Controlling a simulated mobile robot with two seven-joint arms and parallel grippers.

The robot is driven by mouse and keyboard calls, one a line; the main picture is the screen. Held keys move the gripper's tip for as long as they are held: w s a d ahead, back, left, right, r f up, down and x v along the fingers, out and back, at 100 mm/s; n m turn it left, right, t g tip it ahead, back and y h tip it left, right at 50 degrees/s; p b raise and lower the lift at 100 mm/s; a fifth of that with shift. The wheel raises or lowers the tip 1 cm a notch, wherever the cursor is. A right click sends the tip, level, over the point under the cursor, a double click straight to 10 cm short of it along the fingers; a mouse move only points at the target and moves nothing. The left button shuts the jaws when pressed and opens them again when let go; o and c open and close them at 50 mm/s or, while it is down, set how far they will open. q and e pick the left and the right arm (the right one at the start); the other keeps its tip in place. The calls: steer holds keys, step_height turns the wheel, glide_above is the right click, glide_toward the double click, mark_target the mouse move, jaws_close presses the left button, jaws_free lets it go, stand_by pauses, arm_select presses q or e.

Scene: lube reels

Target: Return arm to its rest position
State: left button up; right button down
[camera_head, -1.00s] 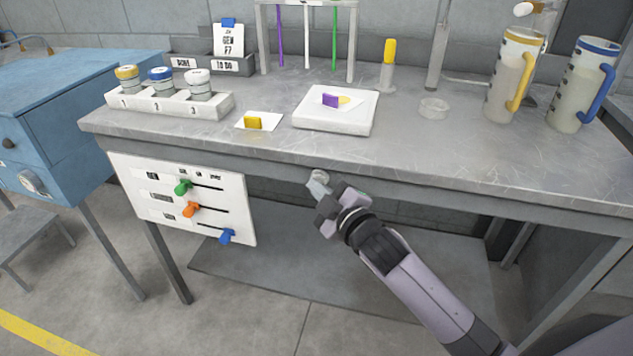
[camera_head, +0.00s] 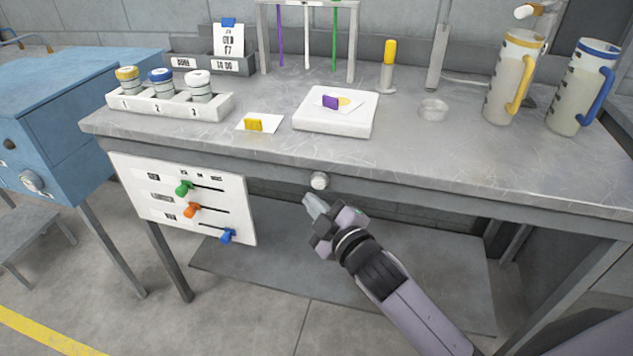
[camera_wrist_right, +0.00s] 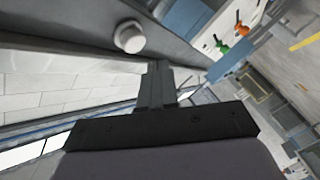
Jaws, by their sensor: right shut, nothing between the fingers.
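My right gripper (camera_head: 315,206) is shut and empty in the head view. It hangs in front of the workbench, just below its front edge and below a round white knob (camera_head: 319,181). The fingers are apart from the knob. In the right wrist view the closed fingers (camera_wrist_right: 156,85) point toward the underside of the bench edge, with the knob (camera_wrist_right: 129,37) beyond them to the upper left. My left gripper is not in view.
The workbench (camera_head: 420,160) holds a numbered jar rack (camera_head: 165,109), a white block (camera_head: 335,118), and two jugs, one yellow-handled (camera_head: 509,80), one blue-handled (camera_head: 577,90). A slider panel (camera_head: 165,215) hangs at the left front. A lower shelf (camera_head: 270,260) lies under the bench.

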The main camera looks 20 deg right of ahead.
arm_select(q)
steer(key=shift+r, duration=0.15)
arm_select(e)
steer(key=shift+s+a, duration=0.55)
steer(key=shift+s, duration=0.25)
arm_select(q)
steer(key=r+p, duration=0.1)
steer(key=p, duration=0.1)
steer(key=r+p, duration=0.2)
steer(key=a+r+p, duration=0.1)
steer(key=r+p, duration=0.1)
steer(key=p, duration=0.1)
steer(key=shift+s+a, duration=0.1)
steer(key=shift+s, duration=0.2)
arm_select(e)
steer(key=s+d+f+m+g, duration=0.1)
steer(key=s+f+m+g, duration=0.1)
steer(key=s, duration=0.5)
steer(key=s+d+f+m+g, duration=0.2)
steer(key=s+f+m, duration=0.2)
steer(key=s+f, duration=0.2)
steer(key=s+d+f+m+g+h, duration=0.1)
steer(key=s+d+f+m+g, duration=0.1)
steer(key=s+f, duration=0.3)
steer(key=s+m, duration=0.1)
steer(key=s, duration=0.3)
steer(key=shift+m, duration=0.4)
